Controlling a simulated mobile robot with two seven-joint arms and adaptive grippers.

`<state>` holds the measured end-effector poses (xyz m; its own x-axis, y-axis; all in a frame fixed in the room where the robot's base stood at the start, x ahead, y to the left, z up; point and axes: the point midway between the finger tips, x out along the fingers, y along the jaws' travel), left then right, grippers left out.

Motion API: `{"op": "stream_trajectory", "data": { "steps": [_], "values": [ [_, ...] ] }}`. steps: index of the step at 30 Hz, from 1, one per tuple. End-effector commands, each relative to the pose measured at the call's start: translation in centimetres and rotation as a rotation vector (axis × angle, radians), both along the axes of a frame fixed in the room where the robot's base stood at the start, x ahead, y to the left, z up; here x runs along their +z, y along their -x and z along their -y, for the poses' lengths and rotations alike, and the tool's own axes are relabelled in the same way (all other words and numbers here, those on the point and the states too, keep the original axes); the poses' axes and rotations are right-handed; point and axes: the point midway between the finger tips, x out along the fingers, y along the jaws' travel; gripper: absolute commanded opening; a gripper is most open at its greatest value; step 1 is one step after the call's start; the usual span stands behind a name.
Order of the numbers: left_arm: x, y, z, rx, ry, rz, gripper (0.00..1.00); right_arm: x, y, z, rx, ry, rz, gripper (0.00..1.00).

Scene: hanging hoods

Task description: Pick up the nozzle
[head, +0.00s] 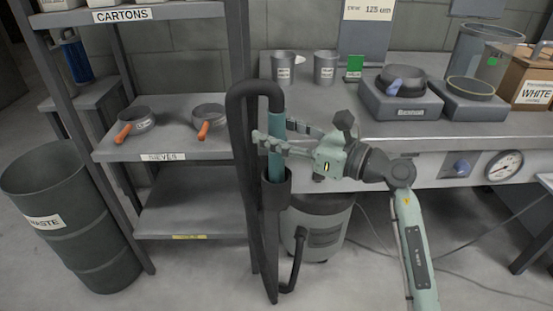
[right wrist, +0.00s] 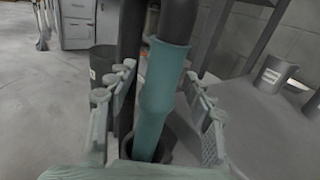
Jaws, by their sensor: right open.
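The nozzle (head: 276,135) is a teal tube with a black hose looping from its top. It stands upright in a dark holder (head: 276,187) beside the shelf post. My right gripper (head: 272,142) comes from the right and is open, with its fingers on either side of the teal tube. In the right wrist view the teal nozzle (right wrist: 163,90) stands between the two spread fingers, with gaps showing at both sides. Its lower end is hidden inside the holder. My left gripper does not show.
A shelf rack (head: 180,138) with two orange-handled sieves stands at left, beside a waste bin (head: 75,215). A bench (head: 420,122) with cups and instruments lies at right. A canister (head: 318,225) stands on the floor behind the holder. The black hose (head: 243,180) hangs beside the post.

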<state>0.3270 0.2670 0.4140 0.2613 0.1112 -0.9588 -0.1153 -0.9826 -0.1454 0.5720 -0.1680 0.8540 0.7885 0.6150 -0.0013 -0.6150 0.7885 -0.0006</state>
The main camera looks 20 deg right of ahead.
Motion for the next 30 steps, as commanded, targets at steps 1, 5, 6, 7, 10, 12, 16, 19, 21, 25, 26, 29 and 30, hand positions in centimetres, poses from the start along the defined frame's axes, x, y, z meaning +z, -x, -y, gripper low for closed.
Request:
{"op": "stream_trajectory", "data": {
  "steps": [1, 5, 6, 7, 10, 12, 16, 19, 21, 25, 26, 29, 30],
  "values": [
    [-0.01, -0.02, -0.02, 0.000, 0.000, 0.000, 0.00, -0.03, 0.00, 0.00, 0.000, 0.000, 0.000, 0.52],
    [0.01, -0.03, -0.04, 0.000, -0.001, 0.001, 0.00, -0.02, 0.02, 0.02, 0.000, 0.000, 0.000, 0.50],
    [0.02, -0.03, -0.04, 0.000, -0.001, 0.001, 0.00, -0.02, 0.02, 0.02, 0.000, 0.000, 0.000, 0.45],
    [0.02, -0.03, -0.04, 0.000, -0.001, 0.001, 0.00, -0.02, 0.02, 0.02, 0.000, 0.000, 0.000, 0.41],
    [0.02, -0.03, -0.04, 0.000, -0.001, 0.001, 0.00, -0.01, 0.03, 0.02, 0.000, -0.001, 0.001, 0.28],
    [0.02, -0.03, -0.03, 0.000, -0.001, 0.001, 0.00, -0.01, 0.04, 0.03, 0.000, -0.001, 0.000, 0.20],
    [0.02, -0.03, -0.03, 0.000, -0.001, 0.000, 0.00, 0.00, 0.04, 0.03, 0.000, -0.001, 0.000, 0.04],
    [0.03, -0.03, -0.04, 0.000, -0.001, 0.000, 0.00, 0.00, 0.05, 0.04, 0.000, -0.001, 0.000, 0.00],
    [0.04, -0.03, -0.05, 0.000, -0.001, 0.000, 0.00, 0.09, 0.05, 0.04, 0.000, -0.002, 0.002, 0.00],
    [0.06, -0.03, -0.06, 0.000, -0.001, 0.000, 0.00, 0.11, 0.05, 0.04, 0.000, -0.002, 0.002, 0.00],
    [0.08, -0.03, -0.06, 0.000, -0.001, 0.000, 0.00, 0.15, 0.05, 0.04, 0.000, -0.002, 0.002, 0.00],
    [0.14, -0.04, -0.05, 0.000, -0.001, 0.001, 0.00, 0.50, 0.05, 0.04, 0.000, -0.001, 0.003, 0.00],
    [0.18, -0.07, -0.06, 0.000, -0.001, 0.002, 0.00, 0.77, 0.05, 0.04, 0.000, -0.001, 0.004, 0.00]
  ]
}}
